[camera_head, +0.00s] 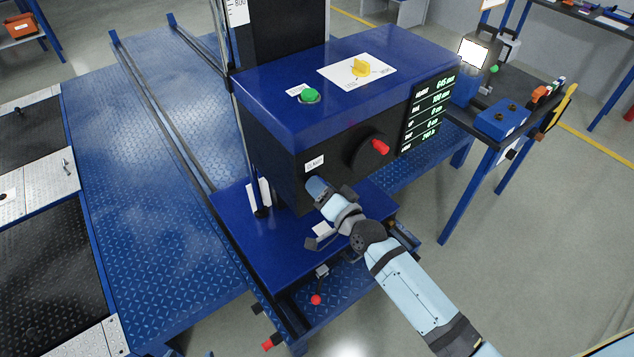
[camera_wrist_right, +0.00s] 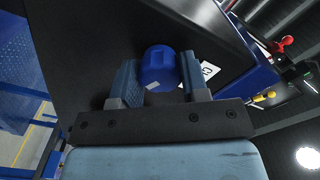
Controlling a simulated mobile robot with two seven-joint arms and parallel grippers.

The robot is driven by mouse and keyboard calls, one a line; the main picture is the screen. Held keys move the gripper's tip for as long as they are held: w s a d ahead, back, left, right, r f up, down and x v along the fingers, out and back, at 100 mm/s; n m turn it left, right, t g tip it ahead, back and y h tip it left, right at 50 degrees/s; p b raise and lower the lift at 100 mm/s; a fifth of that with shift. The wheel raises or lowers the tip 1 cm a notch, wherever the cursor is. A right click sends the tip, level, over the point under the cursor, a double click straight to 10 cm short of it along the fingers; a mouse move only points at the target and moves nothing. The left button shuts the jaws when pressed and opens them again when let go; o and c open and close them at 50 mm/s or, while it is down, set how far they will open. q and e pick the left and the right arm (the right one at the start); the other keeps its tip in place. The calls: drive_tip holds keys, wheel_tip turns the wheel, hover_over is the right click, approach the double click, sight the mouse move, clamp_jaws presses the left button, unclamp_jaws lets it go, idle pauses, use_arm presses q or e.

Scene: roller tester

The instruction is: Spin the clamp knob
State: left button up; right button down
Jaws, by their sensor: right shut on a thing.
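The clamp knob (camera_wrist_right: 160,68) is a round blue knob on the dark face of the tester's head, seen in the right wrist view. My right gripper (camera_wrist_right: 158,80) is shut on it, with one finger on each side. In the head view my right gripper (camera_head: 318,189) reaches the lower left of the dark front face, just below a small white label (camera_head: 314,164). There the gripper covers most of the knob. My left gripper is not in view.
The blue tester head (camera_head: 290,112) carries a green button (camera_head: 309,95), a yellow selector (camera_head: 362,68), a red-handled crank (camera_head: 371,151) and a display (camera_head: 427,113). A red-ball lever (camera_head: 316,299) is below my right arm. Blue tread-plate platform (camera_head: 170,120) lies left.

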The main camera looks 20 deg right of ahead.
drive_tip(key=m, duration=0.3)
drive_tip(key=shift+m+p, duration=0.3)
drive_tip(key=shift+m, duration=0.8)
drive_tip(key=m, duration=0.2)
drive_tip(key=shift+m, duration=0.4)
drive_tip(key=m, duration=0.2)
drive_tip(key=shift+m, duration=0.3)
drive_tip(key=c, duration=0.9)
unclamp_jaws()
drive_tip(key=shift+m, duration=0.5)
drive_tip(key=o, duration=0.6)
